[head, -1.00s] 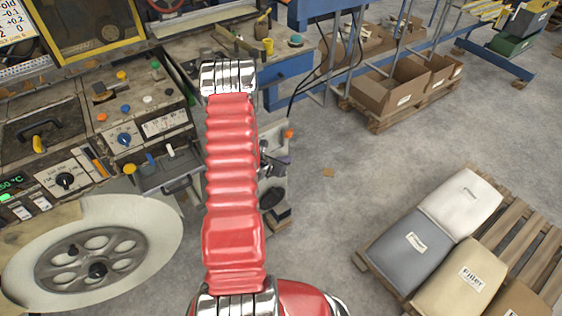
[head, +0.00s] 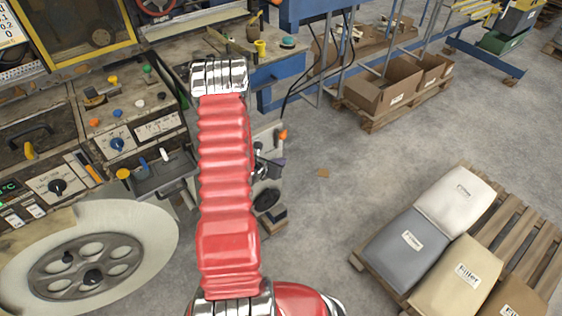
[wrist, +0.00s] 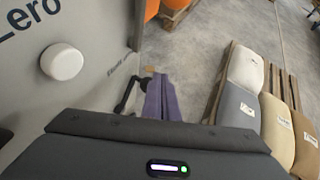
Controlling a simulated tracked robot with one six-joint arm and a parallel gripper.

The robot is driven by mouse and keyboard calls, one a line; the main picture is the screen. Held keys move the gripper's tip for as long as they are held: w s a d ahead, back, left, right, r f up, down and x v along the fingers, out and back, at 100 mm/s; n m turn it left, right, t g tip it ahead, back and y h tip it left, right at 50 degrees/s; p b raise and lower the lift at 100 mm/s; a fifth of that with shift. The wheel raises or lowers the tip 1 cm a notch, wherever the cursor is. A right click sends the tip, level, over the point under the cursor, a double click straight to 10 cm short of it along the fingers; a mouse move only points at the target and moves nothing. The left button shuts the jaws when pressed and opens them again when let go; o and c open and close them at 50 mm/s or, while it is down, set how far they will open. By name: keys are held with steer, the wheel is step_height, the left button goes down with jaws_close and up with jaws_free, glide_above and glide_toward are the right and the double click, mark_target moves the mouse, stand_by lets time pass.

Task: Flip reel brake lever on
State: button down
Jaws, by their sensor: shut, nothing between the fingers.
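My gripper shows in the wrist view as two purple fingers (wrist: 160,98), closed together with nothing between them. In the head view its dark tip (head: 274,165) shows just right of my red arm. A small black lever (wrist: 126,95) on a grey panel is just left of the fingers in the wrist view. A partly readable label is beside it, so I cannot tell if it is the reel brake lever. I cannot tell whether the fingers touch it. The large pale reel (head: 90,265) is at the lower left of the head view.
A white round knob (wrist: 62,63) stands out from the grey panel, left of my gripper. The control panel (head: 120,120) with knobs and switches is left of my arm. A pallet with sacks (head: 440,250) is at the right. The floor between is mostly clear.

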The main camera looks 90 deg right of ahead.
steer(key=s+a+r, duration=0.1)
steer(key=a+r, duration=0.2)
steer(key=r, duration=0.8)
steer(key=shift+s+a, duration=0.2)
steer(key=shift+a, duration=0.15)
stand_by(0.6)
